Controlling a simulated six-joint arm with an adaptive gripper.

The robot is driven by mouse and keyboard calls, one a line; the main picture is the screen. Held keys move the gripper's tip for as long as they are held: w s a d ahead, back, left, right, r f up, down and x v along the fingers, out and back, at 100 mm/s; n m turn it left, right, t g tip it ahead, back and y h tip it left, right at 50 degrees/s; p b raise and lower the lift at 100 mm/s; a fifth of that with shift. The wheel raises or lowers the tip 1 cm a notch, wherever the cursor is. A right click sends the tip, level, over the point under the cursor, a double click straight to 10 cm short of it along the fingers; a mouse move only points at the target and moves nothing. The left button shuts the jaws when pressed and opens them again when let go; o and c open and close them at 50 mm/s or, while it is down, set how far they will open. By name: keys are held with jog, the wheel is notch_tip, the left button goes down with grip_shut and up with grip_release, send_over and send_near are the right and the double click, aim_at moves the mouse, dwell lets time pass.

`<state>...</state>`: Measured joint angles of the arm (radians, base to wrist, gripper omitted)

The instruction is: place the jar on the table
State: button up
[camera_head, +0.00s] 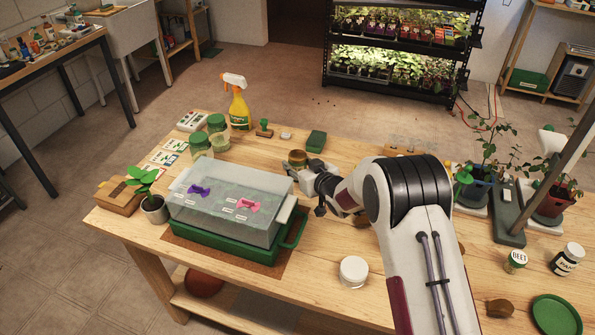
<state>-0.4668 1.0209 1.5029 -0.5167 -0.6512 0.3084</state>
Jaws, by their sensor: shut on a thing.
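A small jar (297,157) with a brownish top is at the end of my arm, beyond the right end of the clear propagator box. My gripper (302,165) is shut on it; the fingers are small here and partly hidden by my wrist. The jar looks upright. I cannot tell whether its base touches the wooden table (345,240) or is a little above it.
The clear-lidded box (222,205) on a green tray (217,241) stands left of my gripper. Two green-lidded jars (200,141) and a spray bottle (239,108) are at back left. A green block (316,141) lies behind. A white-lidded jar (354,270) stands in front.

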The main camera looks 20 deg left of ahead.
jog(key=shift+f, duration=1.45)
jog(key=shift+f, duration=0.1)
jog(key=o, duration=1.1)
jog(key=shift+o, duration=0.2)
jog(key=shift+s+d+r, duration=0.35)
jog(key=shift+s+d, duration=0.1)
jog(key=shift+v, duration=5.25)
jog(key=shift+s+d, duration=0.1)
